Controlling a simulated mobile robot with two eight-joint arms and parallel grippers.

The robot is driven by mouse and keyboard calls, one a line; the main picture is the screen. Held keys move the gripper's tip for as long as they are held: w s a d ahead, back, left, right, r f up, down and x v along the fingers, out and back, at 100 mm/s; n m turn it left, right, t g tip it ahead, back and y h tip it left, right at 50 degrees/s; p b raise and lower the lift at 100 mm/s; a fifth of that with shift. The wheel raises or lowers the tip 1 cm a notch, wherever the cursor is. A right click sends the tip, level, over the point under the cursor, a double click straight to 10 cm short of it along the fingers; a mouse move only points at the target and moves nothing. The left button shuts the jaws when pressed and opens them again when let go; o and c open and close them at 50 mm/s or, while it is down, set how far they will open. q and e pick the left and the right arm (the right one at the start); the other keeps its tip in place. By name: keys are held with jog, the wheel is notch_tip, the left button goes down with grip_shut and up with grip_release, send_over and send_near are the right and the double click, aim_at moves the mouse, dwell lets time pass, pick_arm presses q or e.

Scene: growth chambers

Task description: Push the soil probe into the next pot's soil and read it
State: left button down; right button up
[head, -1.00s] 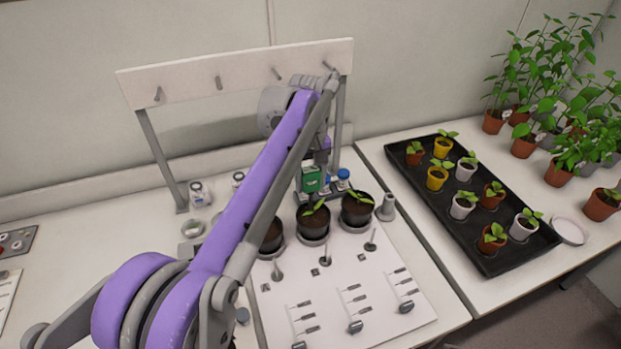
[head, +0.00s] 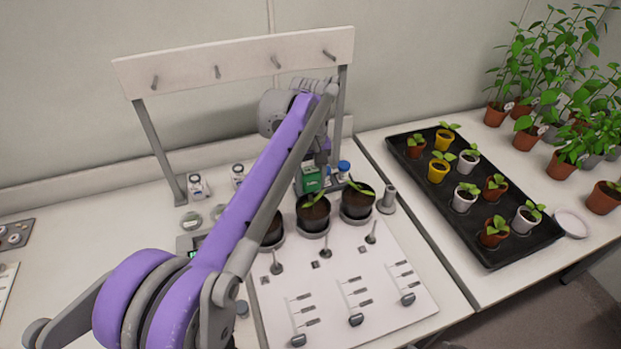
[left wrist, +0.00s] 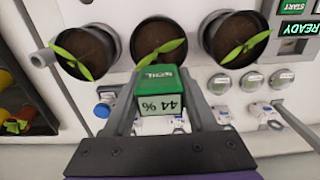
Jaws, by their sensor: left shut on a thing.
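My left gripper (left wrist: 163,105) is shut on the green soil probe (left wrist: 162,82). The probe's white display appears to read 44 %. In the head view the green probe (head: 311,178) is just behind the middle black pot (head: 313,214). The left wrist view shows that pot (left wrist: 158,42) directly beyond the probe; the probe's tip is hidden, so I cannot tell whether it is in soil. A right black pot (head: 357,203) and a left black pot (head: 272,233), partly behind my arm, stand beside it. Each holds a seedling. My right gripper is not in view.
A grey cup-like holder (head: 388,199) stands right of the pots. Bottles (head: 197,187) and a pegged rack (head: 235,62) stand behind. A black seedling tray (head: 465,235) is right. A READY panel (left wrist: 298,31) shows in the wrist view.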

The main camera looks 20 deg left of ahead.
pick_arm(q)
jog(key=shift+f, duration=0.45)
jog(key=shift+c, duration=0.6)
grip_release()
notch_tip(320, 180, up, 11)
jog(key=shift+f+p, duration=0.1)
jog(key=shift+p, duration=0.6)
